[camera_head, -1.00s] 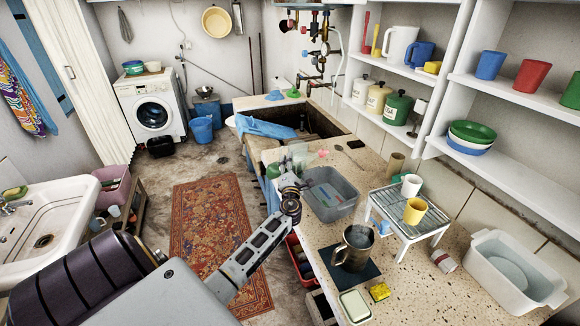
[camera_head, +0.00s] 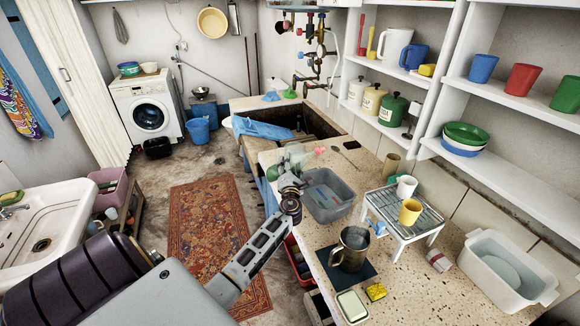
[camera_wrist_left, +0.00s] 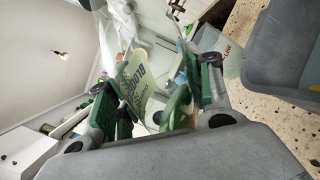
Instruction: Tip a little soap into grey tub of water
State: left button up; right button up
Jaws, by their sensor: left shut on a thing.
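The grey tub (camera_head: 312,207) stands on the speckled counter, right of my left gripper. Some coloured shapes show inside it; the water surface is hard to make out. My left gripper (camera_head: 290,180) is beside the tub's left side at the counter's edge. In the left wrist view, its green-padded fingers (camera_wrist_left: 158,98) are shut on a pale green soap bottle (camera_wrist_left: 133,78) with a printed label. The bottle is small and partly hidden in the head view, so its tilt is unclear there. A grey tub wall (camera_wrist_left: 275,45) fills the wrist view's upper right. My right gripper is out of view.
A metal mug (camera_head: 350,250) stands on a dark mat in front of the tub. A small rack (camera_head: 425,222) with a white cup and a yellow cup stands to the right. A white basin (camera_head: 508,268) is farther right. The sunken trough (camera_head: 300,125) lies behind.

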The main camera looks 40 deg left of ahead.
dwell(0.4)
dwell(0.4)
pick_arm(q)
jog(key=shift+r, duration=0.1)
jog(key=shift+w+d+r+n+g+p, duration=0.15)
jog(key=shift+d+r+n+g+p, duration=0.25)
jog(key=shift+n, duration=0.2)
jog(key=shift+w+d+r+n+p, duration=0.15)
jog(key=shift+d+n+p, duration=0.2)
jog(key=shift+n+p, duration=0.3)
dwell(0.4)
jog(key=shift+d, duration=0.1)
